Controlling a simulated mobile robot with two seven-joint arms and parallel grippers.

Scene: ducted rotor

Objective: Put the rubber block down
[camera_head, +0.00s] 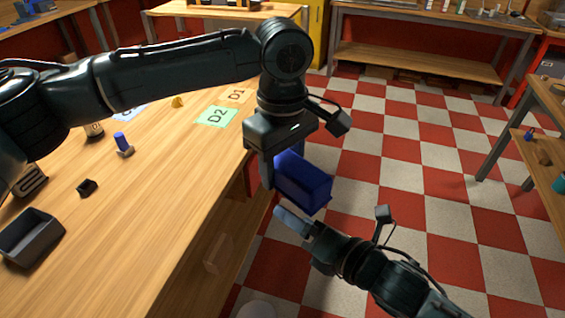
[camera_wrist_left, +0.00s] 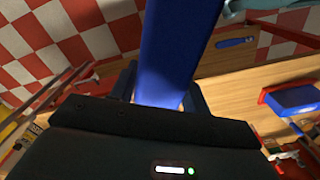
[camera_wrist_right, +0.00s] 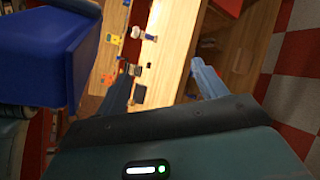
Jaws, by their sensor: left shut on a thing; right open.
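My left gripper (camera_head: 268,172) is shut on a blue block (camera_head: 304,180) and holds it in the air beyond the table's right edge, over the floor. The block shows between the fingers in the left wrist view (camera_wrist_left: 172,50) and large at the upper left of the right wrist view (camera_wrist_right: 35,55). The frames do not show what it is made of. My right gripper (camera_head: 288,218) is just below the block in the head view, open, with nothing between its fingers in the right wrist view (camera_wrist_right: 165,80).
The wooden table (camera_head: 150,220) has a dark tray (camera_head: 30,238), a small black piece (camera_head: 87,187), a blue-topped part (camera_head: 123,145) and a green D2 card (camera_head: 216,117) on it. An orange D1 card (camera_head: 236,95) lies behind. Bare wood fills the table's front middle. Checkered floor (camera_head: 420,160) lies right.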

